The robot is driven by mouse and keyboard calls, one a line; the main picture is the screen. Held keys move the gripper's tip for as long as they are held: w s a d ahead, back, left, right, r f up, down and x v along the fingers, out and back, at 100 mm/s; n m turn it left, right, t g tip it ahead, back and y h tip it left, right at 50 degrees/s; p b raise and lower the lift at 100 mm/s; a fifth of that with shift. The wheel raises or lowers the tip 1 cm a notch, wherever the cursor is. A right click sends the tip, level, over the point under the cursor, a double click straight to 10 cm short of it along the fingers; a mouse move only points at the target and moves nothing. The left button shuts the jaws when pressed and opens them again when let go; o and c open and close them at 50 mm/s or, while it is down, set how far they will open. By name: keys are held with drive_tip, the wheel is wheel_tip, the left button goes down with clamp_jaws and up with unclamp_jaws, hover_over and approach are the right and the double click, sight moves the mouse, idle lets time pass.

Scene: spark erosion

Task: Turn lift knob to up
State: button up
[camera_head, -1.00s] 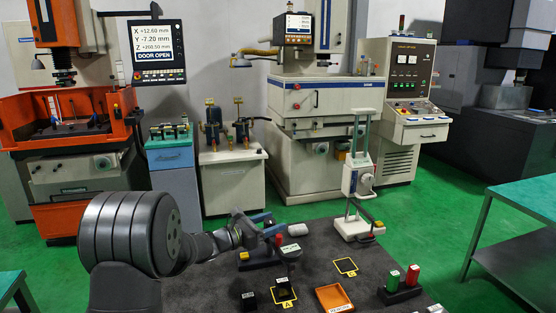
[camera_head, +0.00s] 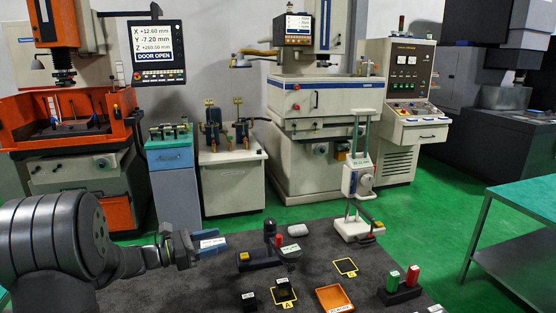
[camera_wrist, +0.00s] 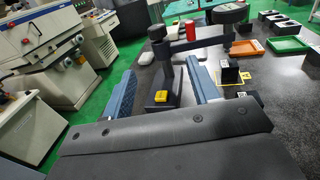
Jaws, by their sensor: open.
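A black stand (camera_head: 262,259) with a yellow button (camera_head: 244,256) sits on the dark table. It carries an upright post with a dark round head (camera_head: 270,227). In the wrist view, the stand's post (camera_wrist: 163,75) bears an arm reaching right to a round black head (camera_wrist: 228,13). No readable label shows which part is the lift knob. My gripper (camera_head: 197,246) is left of the stand and apart from it. In the wrist view its two blue-padded fingers (camera_wrist: 165,95) are spread and empty, with the stand beyond, between them.
A white height gauge (camera_head: 358,180) stands at the table's back. An orange tray (camera_head: 334,298), yellow-framed markers (camera_head: 345,267), a small black block (camera_head: 249,300) and a holder with green and red cylinders (camera_head: 401,291) lie right of the gripper. The table's left front is clear.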

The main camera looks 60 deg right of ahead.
drive_tip(key=s+d+r+m+y, duration=0.2)
drive_tip(key=s+m+y, duration=0.3)
drive_tip(key=s, duration=0.1)
drive_tip(key=s+d+r+m+y, duration=0.2)
drive_tip(key=s+m+y, duration=0.3)
drive_tip(key=s+m, duration=0.1)
drive_tip(key=s+d+r+m+t, duration=0.1)
drive_tip(key=r+m+t, duration=0.3)
drive_tip(key=r, duration=0.6)
drive_tip(key=s+d+r+m+t+y, duration=0.1)
drive_tip(key=s+d+r+m+t, duration=0.1)
drive_tip(key=r+m+t, duration=0.3)
wheel_tip(320, 180, up, 5)
drive_tip(key=s+t, duration=0.1)
drive_tip(key=t, duration=0.2)
drive_tip(key=shift+s+t+y, duration=0.15)
drive_tip(key=shift+t+y, duration=0.15)
drive_tip(key=shift+r, duration=0.1)
drive_tip(key=n+g+h, duration=1.1)
drive_tip(key=n+g, duration=0.3)
drive_tip(key=n, duration=0.5)
approach(269, 221)
drive_tip(key=x, duration=1)
drive_tip(key=shift+d+f, duration=0.1)
drive_tip(key=shift+f, duration=0.1)
